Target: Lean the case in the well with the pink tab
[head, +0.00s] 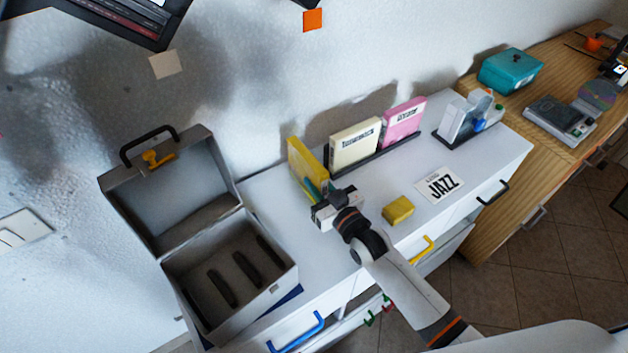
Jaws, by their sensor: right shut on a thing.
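My right gripper (319,196) comes in from the lower right and is shut at the lower part of a yellow case (303,160), which stands tilted at the left end of a dark rack (378,160). The gripper hides the case's lower edge. A cream case (353,142) and a pink case (403,122) stand apart in the rack, to the right of the yellow one. I cannot make out a pink tab or the separate wells. My left gripper is not in view.
An open grey box (185,262) with dark slots stands at left. A yellow block (397,210) and a JAZZ card (440,184) lie on the white top. A second dark holder (455,140) with items stands at right. A teal box (510,70) sits on the wooden counter.

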